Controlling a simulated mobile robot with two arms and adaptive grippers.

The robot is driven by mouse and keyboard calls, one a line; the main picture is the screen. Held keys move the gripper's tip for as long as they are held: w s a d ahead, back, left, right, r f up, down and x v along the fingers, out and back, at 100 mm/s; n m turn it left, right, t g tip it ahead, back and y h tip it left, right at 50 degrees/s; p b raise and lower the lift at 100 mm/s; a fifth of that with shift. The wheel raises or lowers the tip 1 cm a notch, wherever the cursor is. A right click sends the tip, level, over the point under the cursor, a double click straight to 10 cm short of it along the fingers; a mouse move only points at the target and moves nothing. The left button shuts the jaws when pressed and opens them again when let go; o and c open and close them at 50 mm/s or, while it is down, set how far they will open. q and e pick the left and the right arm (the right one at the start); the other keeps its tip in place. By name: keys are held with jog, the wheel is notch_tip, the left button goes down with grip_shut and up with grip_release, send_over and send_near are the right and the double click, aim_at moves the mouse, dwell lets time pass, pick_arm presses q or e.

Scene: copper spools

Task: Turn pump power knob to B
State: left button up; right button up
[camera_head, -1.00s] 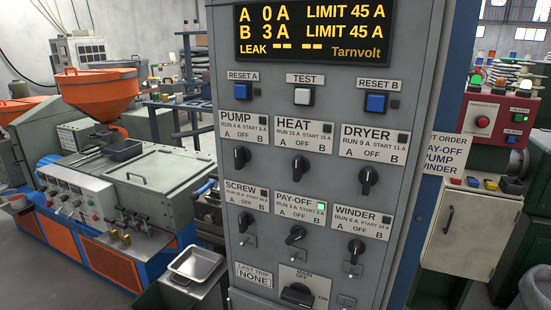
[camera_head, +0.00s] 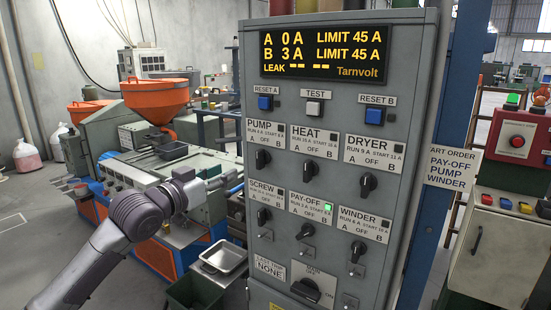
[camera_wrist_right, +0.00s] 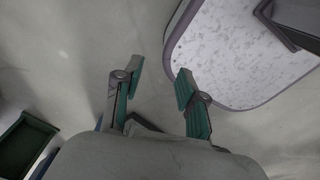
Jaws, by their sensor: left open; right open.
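The pump knob (camera_head: 262,159) is a black knob at the upper left of the grey panel, under the PUMP label (camera_head: 265,136) marked A, OFF, B. It looks roughly upright, at OFF, and the pump lamp is dark. My left gripper (camera_head: 232,180) is open, just left of the panel's edge, lower than the pump knob and apart from it. Its fingers are small and partly lost against the machine behind. My right gripper (camera_wrist_right: 160,74) is open and empty above the floor in the right wrist view; it is not in the head view.
The heat knob (camera_head: 308,168) and dryer knob (camera_head: 367,184) sit to the right, with screw (camera_head: 263,215), pay-off (camera_head: 305,230) and winder knobs below. The pay-off lamp (camera_head: 328,208) is green. The display (camera_head: 325,53) reads A 0, B 3. A metal tray (camera_head: 222,258) stands lower left.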

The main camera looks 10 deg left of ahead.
pick_arm(q)
jog(key=p, duration=0.3)
send_near(257, 156)
jog(key=w, duration=0.2)
jog(key=x, duration=0.2)
jog(key=p+x, duration=0.1)
jog(key=x, duration=0.1)
jog(key=p+x, duration=0.1)
jog(key=x, duration=0.1)
jog(key=shift+w+d+r, duration=0.1)
jog(key=shift+w+d, duration=0.1)
jog(key=shift+d, duration=0.25)
jog(key=shift+w+d, duration=0.15)
jog(key=shift+w, duration=0.15)
pick_arm(e)
jog(key=r, duration=0.5)
jog(key=shift+w+a+r, duration=0.15)
jog(key=shift+w+a, duration=0.2)
jog(key=shift+a, duration=0.05)
pick_arm(q)
grip_shut()
